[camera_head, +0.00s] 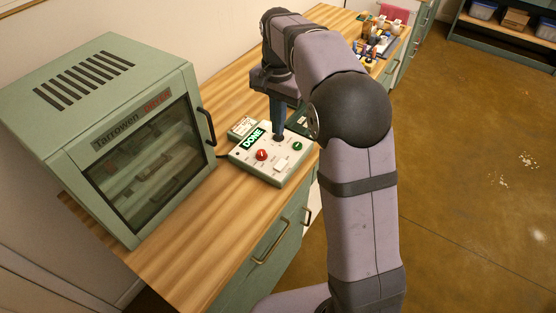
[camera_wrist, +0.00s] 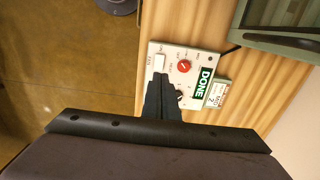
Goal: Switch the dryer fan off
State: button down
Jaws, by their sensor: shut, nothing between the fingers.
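The dryer (camera_head: 125,130) is a green cabinet with a dark glass door, at the left of the head view. Its control box (camera_head: 246,165) stands on the wooden top to the right of it, with a green display (camera_head: 255,138) reading DONE. The box carries a red knob (camera_head: 261,155), a green knob (camera_head: 297,146) and a white rocker switch (camera_head: 281,164). My gripper (camera_head: 278,133) is shut and empty, pointing down over the box's far part. In the wrist view its fingers (camera_wrist: 163,82) cover part of the box beside the white switch (camera_wrist: 160,62). Whether they touch it I cannot tell. The small labels are unreadable.
Several bottles and tools (camera_head: 378,42) stand at the worktop's far end. The worktop (camera_head: 195,235) in front of the dryer is clear.

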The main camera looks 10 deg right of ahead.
aim_at(278, 168)
notch_tip(278, 168, down, 14)
jog(key=p, duration=0.3)
jog(key=shift+p, duration=0.4)
dwell(0.4)
jog(key=shift+s+f, duration=0.2)
jog(key=shift+f, duration=0.15)
jog(key=shift+w+d, duration=0.1)
